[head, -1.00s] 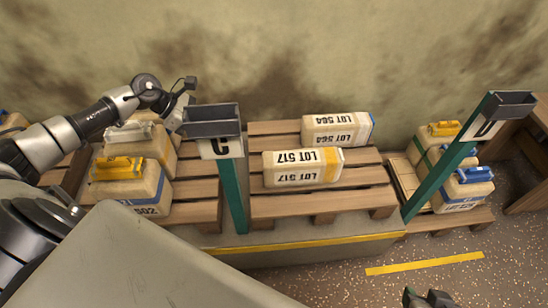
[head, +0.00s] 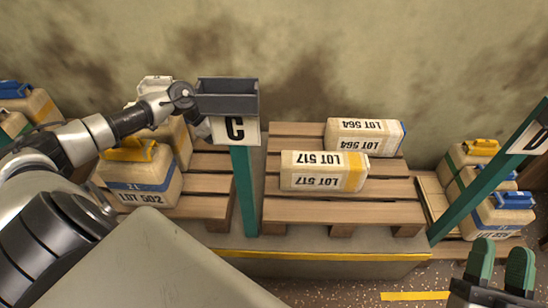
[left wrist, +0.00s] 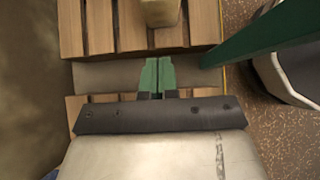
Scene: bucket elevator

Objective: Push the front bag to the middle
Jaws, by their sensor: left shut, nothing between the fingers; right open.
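The front bag (head: 323,171), pale with a yellow band and LOT 517 print, lies on the middle pallet (head: 340,212), nearer the front edge. A second bag (head: 364,136), LOT 564 with a blue band, lies behind it, farther right. My left arm reaches in from the left, and its gripper is hidden behind post C in the head view. In the left wrist view my left gripper (left wrist: 157,70) is shut and empty over the gap between pallets, with a pale bag end (left wrist: 160,12) ahead, apart from the fingertips. My right gripper (head: 501,264) is open and empty at the lower right.
Green post C (head: 245,190) with a grey bin (head: 228,97) stands at the middle pallet's left front corner. Green post D (head: 490,175) stands on the right. The wall rises behind.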

